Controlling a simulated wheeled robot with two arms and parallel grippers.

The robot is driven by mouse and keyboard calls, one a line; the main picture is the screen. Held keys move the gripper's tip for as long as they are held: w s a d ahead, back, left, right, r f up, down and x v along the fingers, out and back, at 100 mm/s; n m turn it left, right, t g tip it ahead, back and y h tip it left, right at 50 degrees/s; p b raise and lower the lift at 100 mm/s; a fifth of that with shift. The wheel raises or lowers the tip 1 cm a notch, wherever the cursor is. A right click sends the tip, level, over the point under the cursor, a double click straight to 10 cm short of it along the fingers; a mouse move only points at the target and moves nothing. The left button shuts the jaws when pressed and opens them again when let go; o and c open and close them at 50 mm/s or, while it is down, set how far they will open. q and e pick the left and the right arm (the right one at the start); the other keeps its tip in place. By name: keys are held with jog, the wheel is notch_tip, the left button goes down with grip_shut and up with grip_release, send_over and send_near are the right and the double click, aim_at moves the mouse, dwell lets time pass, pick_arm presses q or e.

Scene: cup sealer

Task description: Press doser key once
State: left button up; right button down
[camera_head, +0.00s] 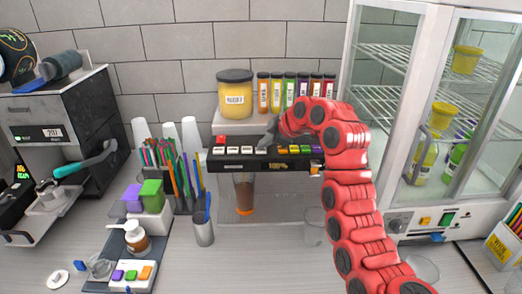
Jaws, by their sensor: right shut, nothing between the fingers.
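The doser (230,163) is a dark bar-shaped unit at the back middle of the counter, with a row of white, red, orange and green keys (247,150) on top and a display reading about 100%. My right gripper (267,145) is shut and empty. Its tip is over the middle of the key row and hides some keys. I cannot tell whether it touches a key. A clear cup with brown contents (244,195) stands below the doser. My left gripper is not in view.
A yellow tub (235,95) and several coloured bottles (276,92) stand behind the doser. A glass-door fridge (430,110) is at right. Straws (180,165), a metal cup (203,229) and a coffee machine (60,120) are at left. A clear glass (313,227) stands near my right arm.

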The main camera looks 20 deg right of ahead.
aim_at(265, 151)
dwell(0.4)
jog(key=shift+r+p, duration=0.4)
jog(key=shift+r, duration=0.4)
jog(key=shift+r+p, duration=1.4)
jog(key=shift+r, duration=1.15)
jog(key=shift+f, duration=0.1)
dwell(1.6)
